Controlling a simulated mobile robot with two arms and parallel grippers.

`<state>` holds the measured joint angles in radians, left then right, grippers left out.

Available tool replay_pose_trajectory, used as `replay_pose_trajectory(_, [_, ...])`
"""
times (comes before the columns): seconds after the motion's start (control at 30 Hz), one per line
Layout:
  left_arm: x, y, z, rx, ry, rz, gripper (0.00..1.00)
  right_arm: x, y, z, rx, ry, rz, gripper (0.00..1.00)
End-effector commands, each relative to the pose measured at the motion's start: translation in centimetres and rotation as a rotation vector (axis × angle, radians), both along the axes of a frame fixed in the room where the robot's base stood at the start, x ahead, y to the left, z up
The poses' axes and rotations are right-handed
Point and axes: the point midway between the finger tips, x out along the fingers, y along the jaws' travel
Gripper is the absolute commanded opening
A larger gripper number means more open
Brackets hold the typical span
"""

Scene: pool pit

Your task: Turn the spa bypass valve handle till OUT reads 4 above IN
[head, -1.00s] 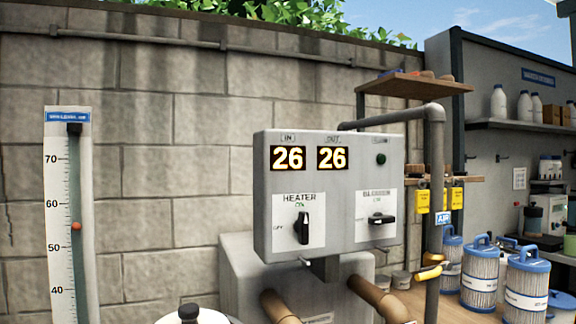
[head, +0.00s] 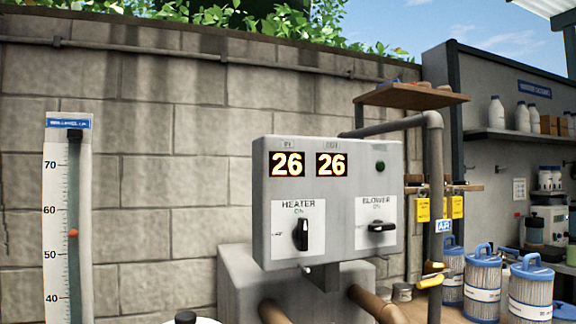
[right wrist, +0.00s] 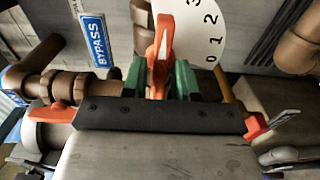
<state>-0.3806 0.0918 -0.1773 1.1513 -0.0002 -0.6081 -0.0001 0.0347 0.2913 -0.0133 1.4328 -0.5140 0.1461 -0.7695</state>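The control box (head: 330,225) in the head view shows IN 26 (head: 287,164) and OUT 26 (head: 331,164), so both readings are equal. In the right wrist view the orange valve handle (right wrist: 160,42) stands beside a white dial (right wrist: 200,30) marked 0 to 3 and a blue BYPASS label (right wrist: 93,40). My right gripper (right wrist: 160,80) has its green fingers close on both sides of the handle's lower part and looks shut on it. Neither gripper shows in the head view, and the valve is below that view.
The box has a HEATER knob (head: 301,234) and a BLOWER knob (head: 382,227). Brown pipes (head: 375,303) run below it. Blue-capped filter cartridges (head: 530,288) stand right. In the wrist view, pipes (right wrist: 60,87) crowd the gripper's left.

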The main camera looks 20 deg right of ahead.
Motion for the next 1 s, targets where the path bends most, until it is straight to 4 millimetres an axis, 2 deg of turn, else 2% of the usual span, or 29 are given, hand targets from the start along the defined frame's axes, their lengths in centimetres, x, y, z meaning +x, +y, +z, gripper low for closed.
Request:
replay_pose_trajectory(0.03, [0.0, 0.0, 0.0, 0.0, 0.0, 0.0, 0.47, 0.0, 0.0, 0.0, 0.0, 0.0, 0.0, 0.21])
replay_pose_trajectory(0.17, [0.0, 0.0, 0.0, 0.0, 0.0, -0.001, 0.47, 0.0, 0.0, 0.0, 0.0, 0.0, 0.0, 0.01])
replay_pose_trajectory(0.2, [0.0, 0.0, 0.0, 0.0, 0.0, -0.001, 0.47, 0.0, 0.0, 0.0, 0.0, 0.0, 0.0, 0.0])
replay_pose_trajectory(0.63, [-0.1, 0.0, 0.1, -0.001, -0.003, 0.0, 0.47, 0.0, 0.0, 0.1, 0.036, 0.004, 0.0, 0.0])
replay_pose_trajectory(1.0, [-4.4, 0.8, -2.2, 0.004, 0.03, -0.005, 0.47, 0.0, 0.0, 0.1, 0.31, 0.026, -0.001, 0.0])
